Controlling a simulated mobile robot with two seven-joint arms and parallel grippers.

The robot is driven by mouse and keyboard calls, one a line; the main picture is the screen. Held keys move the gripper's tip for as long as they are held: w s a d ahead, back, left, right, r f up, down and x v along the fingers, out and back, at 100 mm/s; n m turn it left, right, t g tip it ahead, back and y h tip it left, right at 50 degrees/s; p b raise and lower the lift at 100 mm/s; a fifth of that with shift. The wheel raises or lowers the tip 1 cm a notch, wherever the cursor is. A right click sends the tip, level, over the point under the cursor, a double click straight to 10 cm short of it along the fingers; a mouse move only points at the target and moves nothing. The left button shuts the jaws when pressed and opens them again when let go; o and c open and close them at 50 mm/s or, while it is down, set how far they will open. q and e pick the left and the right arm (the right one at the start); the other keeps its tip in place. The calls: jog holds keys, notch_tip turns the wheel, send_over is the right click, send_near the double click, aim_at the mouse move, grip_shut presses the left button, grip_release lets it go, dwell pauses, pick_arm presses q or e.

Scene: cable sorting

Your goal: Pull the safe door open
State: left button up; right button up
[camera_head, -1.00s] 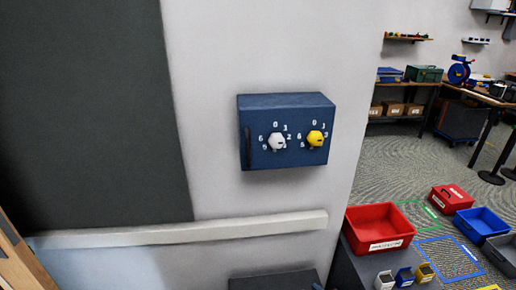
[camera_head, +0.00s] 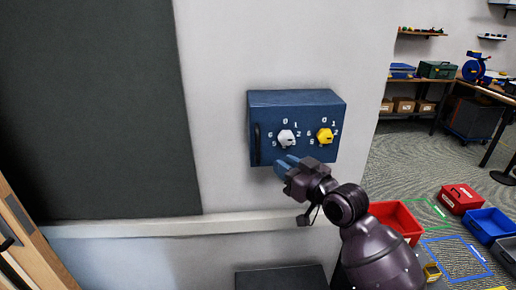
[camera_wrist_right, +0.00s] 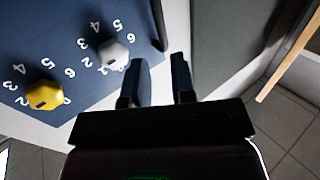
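The blue safe (camera_head: 297,97) is fixed to the white wall, and its door looks shut. A white dial (camera_head: 287,139) and a yellow dial (camera_head: 325,136) sit on the door. A dark vertical handle (camera_head: 257,144) is at the door's left edge. My right gripper (camera_head: 284,164) is in front of the door's lower edge, below the white dial and right of the handle. In the right wrist view its two fingers (camera_wrist_right: 161,82) are apart with nothing between them. My left gripper is not in view.
A pale rail (camera_head: 130,229) runs along the wall below the safe, and a dark board (camera_head: 90,110) hangs to the left. A red bin (camera_head: 396,217) stands behind my right arm. More bins and shelves are at the right.

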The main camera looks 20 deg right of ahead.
aim_at(259, 149)
jog(key=p+x, duration=0.1)
jog(key=x, duration=0.9)
jog(key=shift+w+p, duration=0.3)
jog(key=shift+w, duration=0.05)
jog(key=shift+c, duration=0.3)
grip_shut()
